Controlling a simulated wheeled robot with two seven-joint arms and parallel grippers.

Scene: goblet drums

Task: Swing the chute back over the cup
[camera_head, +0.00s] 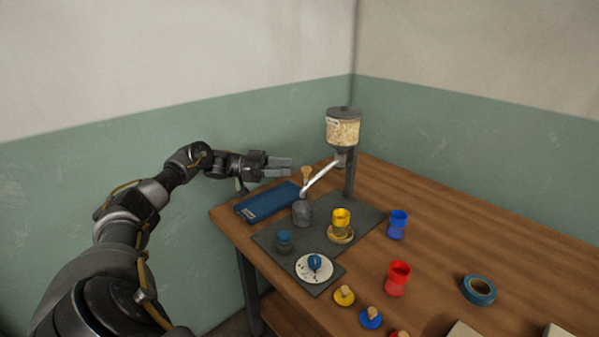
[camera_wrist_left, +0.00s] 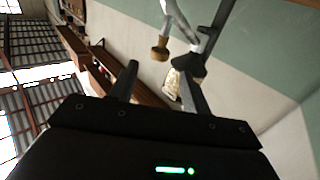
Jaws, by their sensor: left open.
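The chute (camera_head: 322,177) is a pale metal arm that slopes down to the left from the hopper (camera_head: 343,130). Its low end is above a grey cup (camera_head: 302,213). A wooden knob (camera_head: 306,172) stands up near that end. My left gripper (camera_head: 291,168) is open and empty, just left of the knob. In the left wrist view the knob (camera_wrist_left: 160,50) shows ahead, between the lines of the open fingers, with the chute (camera_wrist_left: 178,15) beside it.
A blue tray (camera_head: 268,203) lies below my gripper. Blue (camera_head: 398,224) and red (camera_head: 397,279) goblets and blue tape (camera_head: 478,290) stand on the right. The hopper's post (camera_head: 350,180) is behind the chute.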

